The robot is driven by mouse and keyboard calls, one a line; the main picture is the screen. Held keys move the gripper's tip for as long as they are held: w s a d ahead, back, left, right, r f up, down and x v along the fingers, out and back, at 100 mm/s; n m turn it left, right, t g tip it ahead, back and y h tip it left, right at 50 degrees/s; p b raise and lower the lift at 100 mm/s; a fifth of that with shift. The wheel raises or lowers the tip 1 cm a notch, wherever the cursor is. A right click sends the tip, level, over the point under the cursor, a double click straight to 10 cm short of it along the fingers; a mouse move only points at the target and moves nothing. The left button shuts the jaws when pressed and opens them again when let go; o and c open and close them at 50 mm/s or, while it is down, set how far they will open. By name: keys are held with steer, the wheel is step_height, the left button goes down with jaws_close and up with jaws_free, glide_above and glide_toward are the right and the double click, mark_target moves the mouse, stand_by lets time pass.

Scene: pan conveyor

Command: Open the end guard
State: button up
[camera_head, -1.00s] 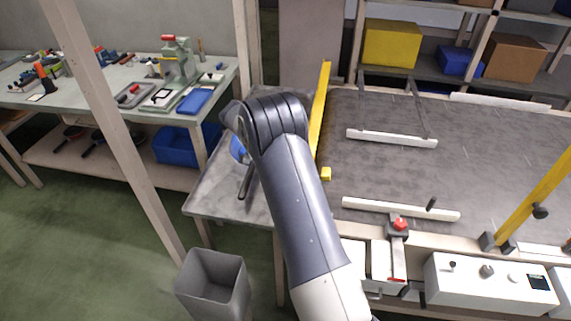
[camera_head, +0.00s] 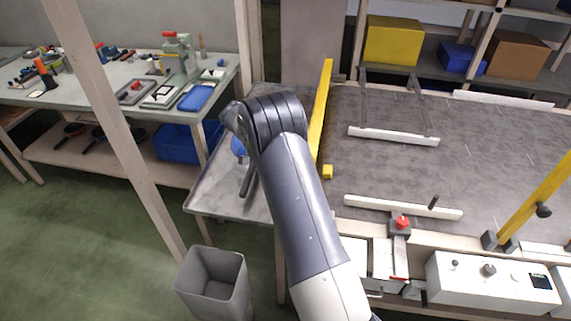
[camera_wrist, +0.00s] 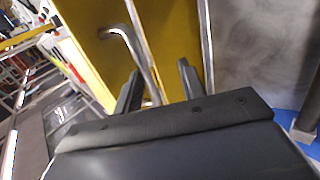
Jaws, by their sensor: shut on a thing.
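The end guard (camera_head: 321,115) is a yellow upright panel at the left end of the grey conveyor belt, seen nearly edge-on in the head view. In the wrist view the yellow panel (camera_wrist: 178,32) fills the upper middle, with a bent metal bar handle (camera_wrist: 137,45) on its face. My gripper (camera_wrist: 159,86) is at the panel, its two dark fingers on either side of the handle's lower part, shut on it. In the head view my arm hides the gripper and the handle.
A metal table (camera_head: 209,193) stands left of the belt (camera_head: 470,145), with a grey bin (camera_head: 213,278) in front. A wooden post (camera_head: 118,135) rises at left before a workbench (camera_head: 60,97). A control box (camera_head: 490,285) is at the front right.

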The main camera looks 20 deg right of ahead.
steer(key=shift+w, duration=0.1)
steer(key=v, duration=1)
steer(key=shift+a+r, duration=0.2)
steer(key=shift+r, duration=0.05)
steer(key=x, duration=1)
steer(key=shift+d+f, duration=0.2)
steer(key=shift+d, duration=0.1)
